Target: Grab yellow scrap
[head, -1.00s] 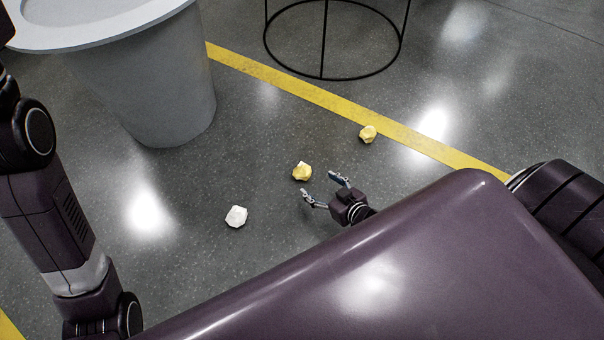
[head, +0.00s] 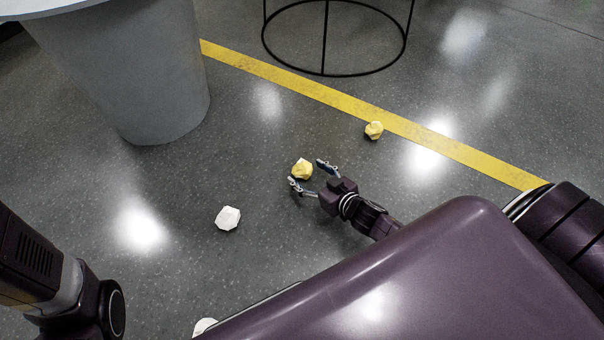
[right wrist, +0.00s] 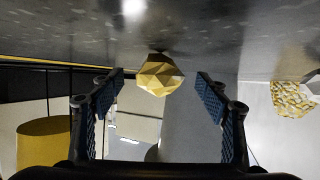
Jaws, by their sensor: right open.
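A yellow scrap (head: 302,168), a faceted lump, lies on the grey floor in the middle of the head view. My right gripper (head: 308,176) is open, with its two fingers on the near side of this scrap. In the right wrist view the yellow scrap (right wrist: 159,75) shows centred in the gap between the open fingers (right wrist: 160,85), at or just beyond their tips; contact cannot be told. A second yellow scrap (head: 373,130) lies farther right, beside the yellow floor line. My left arm shows at the lower left, but its gripper is out of view.
A white scrap (head: 228,218) lies left of my right gripper; another pale one (head: 205,327) is partly hidden by my body. A grey round pedestal (head: 165,80) stands at upper left, a black wire frame (head: 325,72) at the back. A pale patchy lump (right wrist: 292,98) shows in the wrist view.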

